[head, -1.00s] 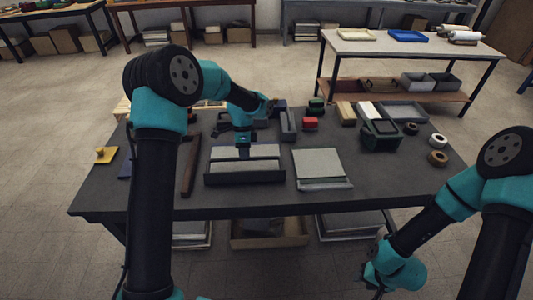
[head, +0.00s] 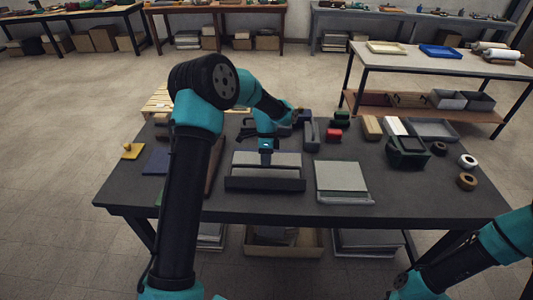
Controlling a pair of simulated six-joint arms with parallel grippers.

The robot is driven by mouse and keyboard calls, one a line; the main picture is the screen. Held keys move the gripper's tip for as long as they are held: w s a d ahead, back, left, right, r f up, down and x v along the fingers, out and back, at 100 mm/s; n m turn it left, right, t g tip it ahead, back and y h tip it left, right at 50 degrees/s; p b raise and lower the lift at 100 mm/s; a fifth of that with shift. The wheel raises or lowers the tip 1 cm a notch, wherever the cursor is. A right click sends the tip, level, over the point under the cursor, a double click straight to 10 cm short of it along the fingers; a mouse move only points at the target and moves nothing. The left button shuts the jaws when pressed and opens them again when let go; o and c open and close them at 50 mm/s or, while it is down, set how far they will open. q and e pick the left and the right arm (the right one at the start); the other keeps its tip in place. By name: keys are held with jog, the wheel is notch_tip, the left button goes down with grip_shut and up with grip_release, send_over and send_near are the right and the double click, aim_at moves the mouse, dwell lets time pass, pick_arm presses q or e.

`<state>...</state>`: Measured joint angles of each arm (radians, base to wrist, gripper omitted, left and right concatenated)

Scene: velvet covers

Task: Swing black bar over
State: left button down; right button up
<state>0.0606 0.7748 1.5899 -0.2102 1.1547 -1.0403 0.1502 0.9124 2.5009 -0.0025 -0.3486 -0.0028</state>
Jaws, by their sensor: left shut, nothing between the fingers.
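The black bar (head: 265,184) lies along the front edge of a low block with a pale grey top (head: 285,164) on the dark table. My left gripper (head: 266,157) points down over the middle of the pale top, just behind the bar. It is shut with nothing in it. I cannot tell whether its tips touch the block. My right gripper (head: 400,284) is low at the bottom right, in front of the table and away from the bar; its fingers are too small to read.
A grey pad (head: 341,177) lies right of the block. A yellow piece (head: 132,151) sits at the left. The front table strip is clear.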

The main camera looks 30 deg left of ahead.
pick_arm(q)
jog(key=v, duration=1.7)
